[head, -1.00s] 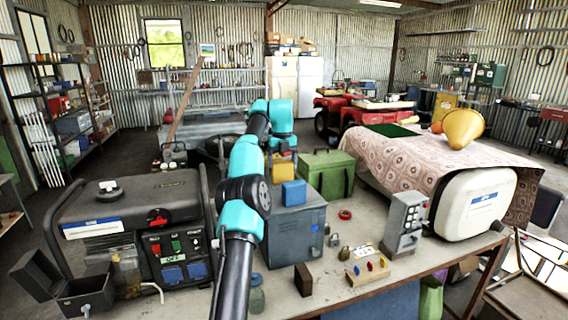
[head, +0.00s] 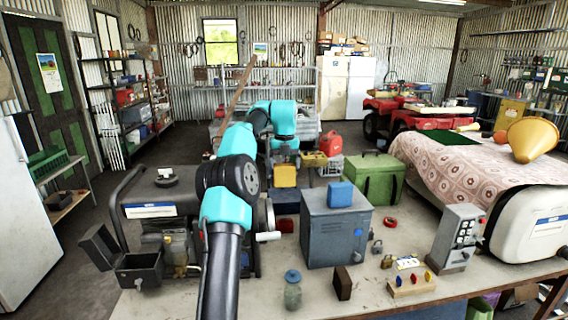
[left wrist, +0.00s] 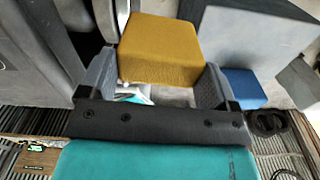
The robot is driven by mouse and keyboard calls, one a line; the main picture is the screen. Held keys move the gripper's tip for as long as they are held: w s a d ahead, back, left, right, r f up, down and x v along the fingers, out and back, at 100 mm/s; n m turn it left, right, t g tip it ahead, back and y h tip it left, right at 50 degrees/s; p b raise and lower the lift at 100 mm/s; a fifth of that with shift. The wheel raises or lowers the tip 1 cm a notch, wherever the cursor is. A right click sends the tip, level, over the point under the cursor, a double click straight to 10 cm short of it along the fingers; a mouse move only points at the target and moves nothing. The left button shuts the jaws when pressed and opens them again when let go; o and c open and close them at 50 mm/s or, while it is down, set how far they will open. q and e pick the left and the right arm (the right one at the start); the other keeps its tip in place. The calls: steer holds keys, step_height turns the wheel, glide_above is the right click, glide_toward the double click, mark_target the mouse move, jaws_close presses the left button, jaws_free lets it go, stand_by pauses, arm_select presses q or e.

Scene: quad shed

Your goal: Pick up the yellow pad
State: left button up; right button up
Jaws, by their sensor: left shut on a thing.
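The yellow pad (head: 285,176) is a small block held behind the generator and the grey cabinet in the head view. My left gripper (head: 285,156) is above it, with the arm reaching out over the bench. In the left wrist view, the yellow pad (left wrist: 160,50) sits between the two grey fingers of my left gripper (left wrist: 160,88), which is shut on it. My right gripper is not in view.
A grey cabinet (head: 336,235) with a blue block (head: 340,194) on top stands right of the arm. A generator (head: 160,200) stands left. A green box (head: 376,180), a switch box (head: 457,238) and small padlocks occupy the bench. Bare bench shows at the front.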

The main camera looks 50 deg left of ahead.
arm_select(q)
steer(key=shift+s+a, duration=0.25)
steer(key=shift+s, duration=0.2)
